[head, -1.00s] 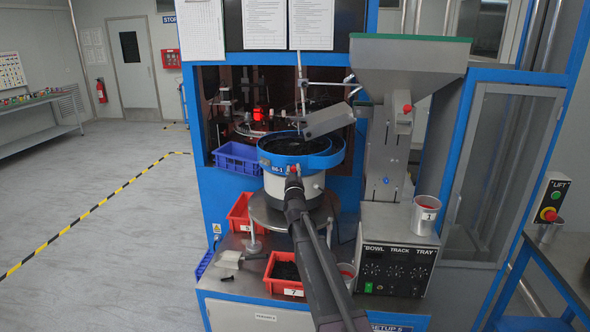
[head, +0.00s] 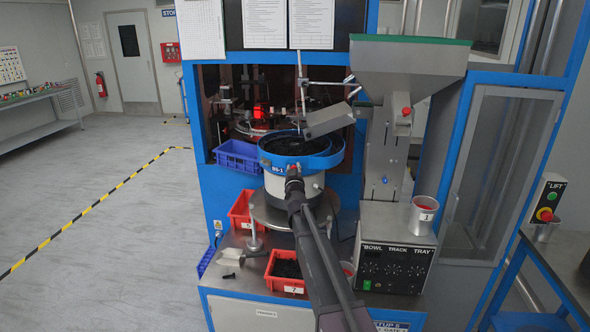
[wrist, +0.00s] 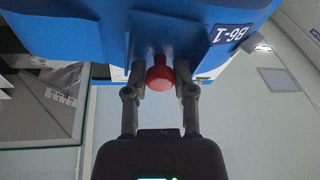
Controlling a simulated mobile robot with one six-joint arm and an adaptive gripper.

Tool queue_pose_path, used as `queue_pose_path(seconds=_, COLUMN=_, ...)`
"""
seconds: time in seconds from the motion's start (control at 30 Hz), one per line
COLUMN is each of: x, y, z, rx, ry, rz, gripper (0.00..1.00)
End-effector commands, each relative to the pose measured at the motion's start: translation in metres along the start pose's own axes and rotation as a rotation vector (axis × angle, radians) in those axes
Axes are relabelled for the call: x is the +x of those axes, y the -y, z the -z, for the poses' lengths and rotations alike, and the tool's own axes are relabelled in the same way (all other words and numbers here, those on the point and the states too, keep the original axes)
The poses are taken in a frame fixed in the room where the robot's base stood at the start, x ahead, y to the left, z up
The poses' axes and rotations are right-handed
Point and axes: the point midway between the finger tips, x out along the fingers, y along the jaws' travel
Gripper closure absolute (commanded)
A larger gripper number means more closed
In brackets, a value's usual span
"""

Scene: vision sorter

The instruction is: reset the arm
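My gripper (head: 293,184) is at the front of the blue-rimmed bowl feeder (head: 270,160), at the end of my dark arm. In the wrist view, my gripper (wrist: 160,78) has its two fingers apart, one on each side of a red knob (wrist: 160,74) under the blue feeder rim (wrist: 80,30). Narrow gaps seem to show between fingers and knob; I cannot see firm contact. The knob also shows just beyond the fingertips in the head view (head: 293,169). Nothing else is between the fingers.
A hopper (head: 410,68) stands at upper right. Open floor (head: 110,250) lies left, a side table (head: 565,260) right.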

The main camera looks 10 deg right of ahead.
Motion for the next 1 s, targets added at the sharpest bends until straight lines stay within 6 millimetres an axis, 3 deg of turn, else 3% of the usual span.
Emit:
queue_pose_path(seconds=0.03, x=0.001, y=-0.001, z=0.000, rx=0.000, ry=0.000, rz=-0.001, gripper=0.47)
queue_pose_path(seconds=0.1, x=0.001, y=0.000, z=0.000, rx=0.000, ry=0.000, rz=-0.001, gripper=0.33)
queue_pose_path(seconds=0.57, x=0.000, y=0.000, z=0.002, rx=0.001, ry=0.000, rz=0.000, gripper=0.33)
queue_pose_path(seconds=1.0, x=-0.009, y=0.007, z=0.021, rx=0.016, ry=0.002, rz=0.028, gripper=0.33)
